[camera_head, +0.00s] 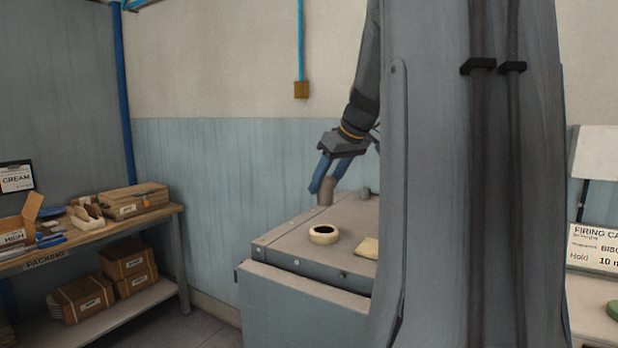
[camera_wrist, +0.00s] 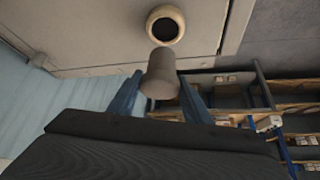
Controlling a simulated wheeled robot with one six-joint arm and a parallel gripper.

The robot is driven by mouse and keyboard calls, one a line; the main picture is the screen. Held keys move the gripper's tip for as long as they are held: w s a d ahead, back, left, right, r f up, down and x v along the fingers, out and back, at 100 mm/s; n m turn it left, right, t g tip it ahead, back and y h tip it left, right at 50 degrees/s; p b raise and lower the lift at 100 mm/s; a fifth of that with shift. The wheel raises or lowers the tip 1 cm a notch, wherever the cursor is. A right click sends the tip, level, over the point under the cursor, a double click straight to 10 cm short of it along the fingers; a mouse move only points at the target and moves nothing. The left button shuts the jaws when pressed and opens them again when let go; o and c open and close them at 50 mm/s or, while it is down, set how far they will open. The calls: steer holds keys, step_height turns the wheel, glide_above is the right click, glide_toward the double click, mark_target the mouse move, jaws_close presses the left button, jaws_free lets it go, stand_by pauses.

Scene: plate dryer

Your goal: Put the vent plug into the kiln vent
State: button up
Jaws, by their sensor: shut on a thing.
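The vent plug is a grey-brown tapered cylinder (camera_head: 326,190) held between the blue fingers of my gripper (camera_head: 328,176). In the wrist view the plug (camera_wrist: 161,76) sits between the two fingertips (camera_wrist: 160,95). The kiln vent is a cream ring with a dark hole (camera_head: 323,234) on top of the grey kiln (camera_head: 300,257). It shows in the wrist view (camera_wrist: 153,25) just beyond the plug's end. In the head view my gripper is above the kiln top, behind the vent. The plug is apart from the vent, and its hole looks empty. My arm column hides the kiln's right side.
A beige cloth or pad (camera_head: 367,248) lies right of the vent, and a small grey lump (camera_head: 364,193) lies behind it. A packing bench (camera_head: 172,211) with boxes stands at left. A sign (camera_head: 594,248) stands at right. The kiln top around the vent is mostly clear.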

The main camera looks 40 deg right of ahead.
mark_target(331, 202)
steer(key=shift+w, duration=0.25)
steer(key=shift+s+f+b, duration=0.1)
steer(key=shift+f+b, duration=3.2)
steer(key=shift+f, duration=1.2)
steer(key=o, duration=1.2)
steer(key=b+v, duration=0.1)
steer(key=v, duration=0.6)
steer(key=shift+s+r+b, duration=0.2)
steer(key=shift+r+b, duration=0.1)
steer(key=shift+r, duration=0.05)
